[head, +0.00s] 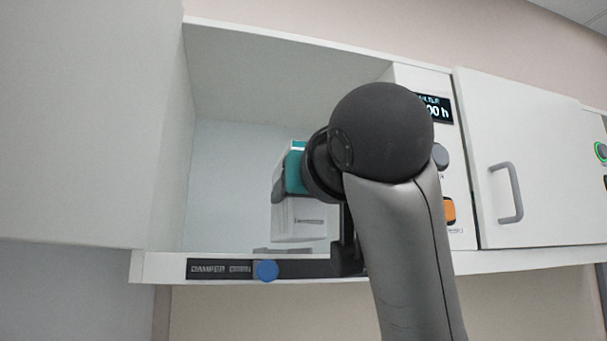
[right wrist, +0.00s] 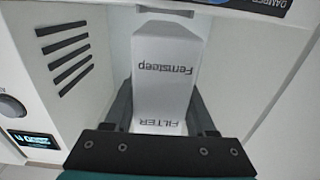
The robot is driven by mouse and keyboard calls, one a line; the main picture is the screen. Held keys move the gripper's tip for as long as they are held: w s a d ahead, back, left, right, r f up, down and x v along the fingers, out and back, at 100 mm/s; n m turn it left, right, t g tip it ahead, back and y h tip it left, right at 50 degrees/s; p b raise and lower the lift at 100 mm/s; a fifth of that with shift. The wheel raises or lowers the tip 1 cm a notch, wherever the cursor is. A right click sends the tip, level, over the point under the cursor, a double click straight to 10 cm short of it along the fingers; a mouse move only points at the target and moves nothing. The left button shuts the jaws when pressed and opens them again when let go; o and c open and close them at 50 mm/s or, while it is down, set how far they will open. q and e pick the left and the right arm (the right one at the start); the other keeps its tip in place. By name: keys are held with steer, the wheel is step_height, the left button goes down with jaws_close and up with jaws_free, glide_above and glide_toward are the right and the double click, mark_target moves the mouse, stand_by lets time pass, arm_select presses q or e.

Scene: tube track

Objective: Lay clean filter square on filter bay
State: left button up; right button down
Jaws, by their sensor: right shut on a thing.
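A white block printed "Fernsleep" and "FILTER" (right wrist: 165,70) fills the middle of the right wrist view. It also shows in the head view (head: 299,218), inside the open cabinet recess. My right gripper (right wrist: 160,108) is shut on it, with dark fingers along both sides. In the head view my right gripper's teal and grey body (head: 292,173) is above the block, partly hidden by my arm. A low grey piece (head: 283,250) lies on the recess floor just below the block; I cannot tell if it is the filter bay or if they touch. My left gripper is not in view.
The recess has a white left wall (head: 172,150) and a front ledge with a damper strip and blue knob (head: 266,270). To the right are a control panel with a display (head: 438,107) and a closed door with a grey handle (head: 508,192). The recess's left part is clear.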

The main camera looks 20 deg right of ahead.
mark_target(309, 201)
steer(key=w+p, duration=0.4)
steer(key=w, duration=0.7)
steer(key=shift+w+p, duration=0.3)
steer(key=shift+p, duration=0.1)
steer(key=shift+s+f+b, duration=0.1)
steer(key=shift+f+b, duration=0.55)
steer(key=shift+f, duration=0.1)
steer(key=shift+c, duration=0.7)
jaws_free()
steer(key=s+b, duration=0.4)
steer(key=s, duration=0.9)
steer(key=shift+s+a+r+b, duration=0.1)
steer(key=shift+s+b, duration=0.5)
steer(key=shift+b, duration=0.1)
steer(key=shift+s+b, duration=0.5)
steer(key=shift+s, duration=0.05)
